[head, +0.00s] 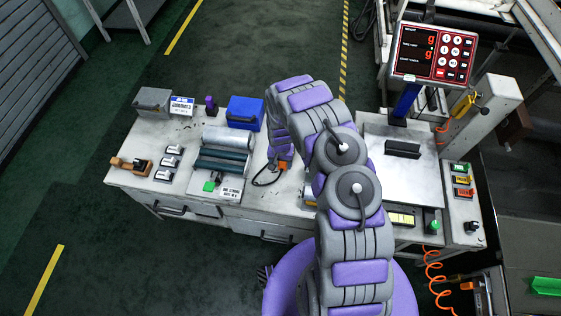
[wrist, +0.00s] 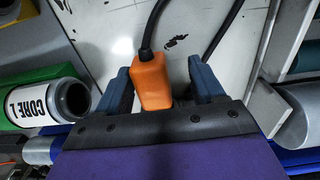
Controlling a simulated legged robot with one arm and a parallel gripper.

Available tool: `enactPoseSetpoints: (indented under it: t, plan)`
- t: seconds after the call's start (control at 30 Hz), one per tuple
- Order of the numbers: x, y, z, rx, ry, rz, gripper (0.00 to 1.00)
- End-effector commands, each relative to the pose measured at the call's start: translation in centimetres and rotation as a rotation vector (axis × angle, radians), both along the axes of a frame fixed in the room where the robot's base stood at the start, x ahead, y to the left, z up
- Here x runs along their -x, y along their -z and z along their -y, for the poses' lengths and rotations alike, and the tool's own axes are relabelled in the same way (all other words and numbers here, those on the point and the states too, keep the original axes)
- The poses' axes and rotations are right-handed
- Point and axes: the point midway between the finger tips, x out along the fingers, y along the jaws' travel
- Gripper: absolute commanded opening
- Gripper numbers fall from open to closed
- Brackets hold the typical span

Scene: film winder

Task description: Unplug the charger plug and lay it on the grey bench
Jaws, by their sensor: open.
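The orange charger plug (head: 282,166) shows just below the end of my arm in the head view, with a black cord looping left. In the wrist view the plug (wrist: 153,82) lies between the two dark blue fingers of my gripper (wrist: 160,88), with a visible gap on the right side and a smaller one on the left. My gripper (head: 279,158) is open. The plug's lower end is hidden behind the gripper body, so I cannot tell whether it sits in a socket. The grey bench (head: 290,203) extends around it, with bare top near the cord.
A roller unit (head: 222,160) stands left of the plug and a blue box (head: 245,112) behind it. A scale (head: 408,165) with a red display (head: 432,54) is at the right. In the wrist view, a "CORE 1" tube (wrist: 45,103) lies close left of the fingers.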

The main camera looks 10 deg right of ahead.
Motion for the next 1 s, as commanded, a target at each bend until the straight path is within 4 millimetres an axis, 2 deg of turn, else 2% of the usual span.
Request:
enactPoseSetpoints:
  t: [0.07, 0.6, 0.63, 1.0]
  plan:
    - [0.01, 0.01, 0.22, -0.002, 0.001, 0.0, 0.62]
    - [0.03, 0.0, -0.1, 0.002, 0.0, -0.001, 0.11]
    - [0.04, -0.01, -0.09, 0.002, 0.0, -0.001, 0.41]
    - [0.06, -0.01, 0.0, 0.001, 0.0, -0.001, 0.06]
